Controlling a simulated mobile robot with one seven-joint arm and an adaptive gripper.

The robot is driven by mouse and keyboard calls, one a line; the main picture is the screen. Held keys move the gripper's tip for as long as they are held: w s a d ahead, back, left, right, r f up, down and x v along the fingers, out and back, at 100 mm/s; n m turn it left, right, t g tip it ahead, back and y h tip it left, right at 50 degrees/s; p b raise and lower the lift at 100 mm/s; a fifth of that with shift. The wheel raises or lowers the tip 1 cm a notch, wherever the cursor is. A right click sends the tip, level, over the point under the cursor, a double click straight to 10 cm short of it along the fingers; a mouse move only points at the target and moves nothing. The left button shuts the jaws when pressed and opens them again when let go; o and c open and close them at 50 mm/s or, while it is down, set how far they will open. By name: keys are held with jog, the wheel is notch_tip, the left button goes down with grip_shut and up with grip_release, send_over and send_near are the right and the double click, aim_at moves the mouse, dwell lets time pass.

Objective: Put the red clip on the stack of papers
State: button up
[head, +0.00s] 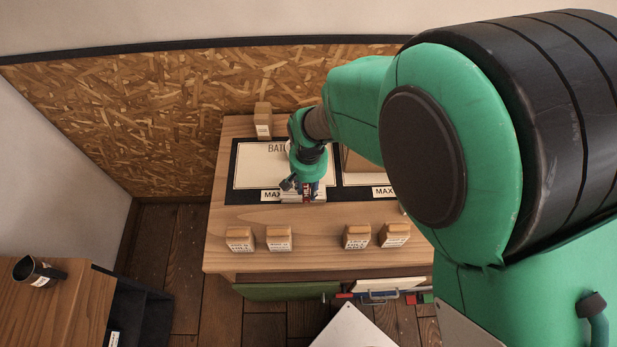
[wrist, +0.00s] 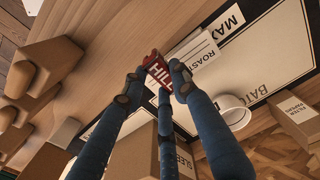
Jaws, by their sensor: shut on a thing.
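The red clip (wrist: 158,72), with white letters reading HILL, is between the fingertips of my gripper (wrist: 155,82) in the wrist view. My gripper is shut on it. In the head view my gripper (head: 306,186) is low over the front edge of the left dark-bordered mat. A small white stack of papers (wrist: 196,46) lies close beside the clip in the wrist view, next to a MAX ROAST label. Whether the clip touches the papers I cannot tell. In the head view my gripper covers most of the clip and papers.
The wooden table (head: 240,215) carries the BATCH mat (head: 250,170). Several tan bags (head: 279,238) stand along its front, and one tan block (head: 263,120) at the back. A white cup (wrist: 234,112) shows beside my fingers. Bare wood lies between mat and bags.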

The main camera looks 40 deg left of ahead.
aim_at(305, 185)
jog(key=shift+w+a+f, duration=0.1)
jog(key=shift+w+a, duration=0.25)
jog(key=shift+a, duration=0.25)
jog(key=shift+w+a+f, duration=0.1)
jog(key=shift+w+a, duration=0.25)
jog(key=shift+a, duration=0.25)
jog(key=shift+w+a, duration=0.15)
jog(key=shift+a, duration=0.05)
jog(key=shift+w+a+f, duration=0.1)
jog(key=shift+a, duration=0.1)
jog(key=shift+f, duration=1.65)
jog(key=shift+f+b, duration=0.15)
jog(key=shift+b, duration=0.15)
jog(key=o, duration=0.8)
